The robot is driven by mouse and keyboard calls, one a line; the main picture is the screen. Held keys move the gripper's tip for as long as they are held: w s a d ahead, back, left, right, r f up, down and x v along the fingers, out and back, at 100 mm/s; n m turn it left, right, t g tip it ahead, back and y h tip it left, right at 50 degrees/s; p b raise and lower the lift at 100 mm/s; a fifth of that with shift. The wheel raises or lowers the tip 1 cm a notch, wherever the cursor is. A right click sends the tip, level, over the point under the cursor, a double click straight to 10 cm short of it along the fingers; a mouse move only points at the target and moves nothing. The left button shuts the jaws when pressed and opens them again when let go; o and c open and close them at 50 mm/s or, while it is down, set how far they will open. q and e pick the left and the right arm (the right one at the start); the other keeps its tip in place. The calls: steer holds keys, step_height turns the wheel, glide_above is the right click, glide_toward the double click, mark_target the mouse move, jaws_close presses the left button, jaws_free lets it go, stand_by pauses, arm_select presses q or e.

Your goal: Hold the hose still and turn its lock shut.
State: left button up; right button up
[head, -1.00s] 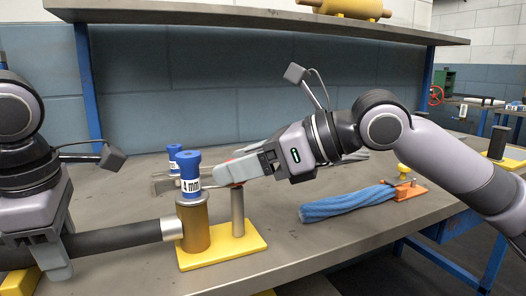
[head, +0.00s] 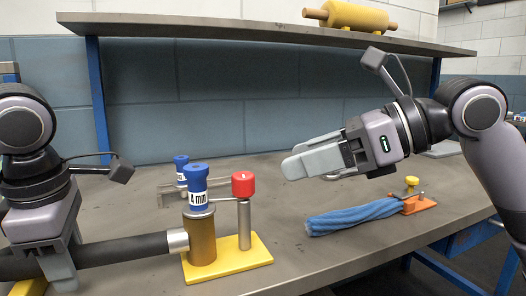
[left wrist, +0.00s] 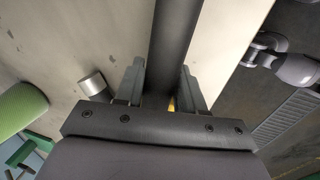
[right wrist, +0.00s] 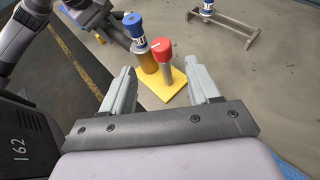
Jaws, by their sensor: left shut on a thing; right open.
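The black hose (head: 125,250) lies along the bench's front left, its metal end (head: 178,241) against a brass cylinder (head: 202,240) on a yellow base (head: 232,262). My left gripper (head: 60,268) is shut on the hose, which runs between its fingers in the left wrist view (left wrist: 173,50). A red knob (head: 243,184) with a white mark, apparently the lock, tops a grey post (head: 244,222) beside the cylinder. It also shows in the right wrist view (right wrist: 162,50). My right gripper (head: 287,168) is open and empty, to the right of the red knob and apart from it.
A blue-topped part labelled 4 mm (head: 197,186) tops the cylinder. A second blue-topped part (head: 181,163) stands in a metal rack behind. A blue fabric roll (head: 355,216) lies at right by an orange base (head: 420,204) with a yellow knob. A shelf (head: 270,40) overhangs the back.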

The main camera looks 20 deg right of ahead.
steer(key=shift+v, duration=0.85)
steer(key=shift+d+f, duration=0.1)
steer(key=shift+d, duration=0.05)
steer(key=shift+c, duration=0.2)
steer(key=m+t+y, duration=0.3)
steer(key=m+y, duration=0.1)
steer(key=m, duration=3.2)
glide_toward(243, 174)
steer(key=x, duration=1)
steer(key=shift+f, duration=0.25)
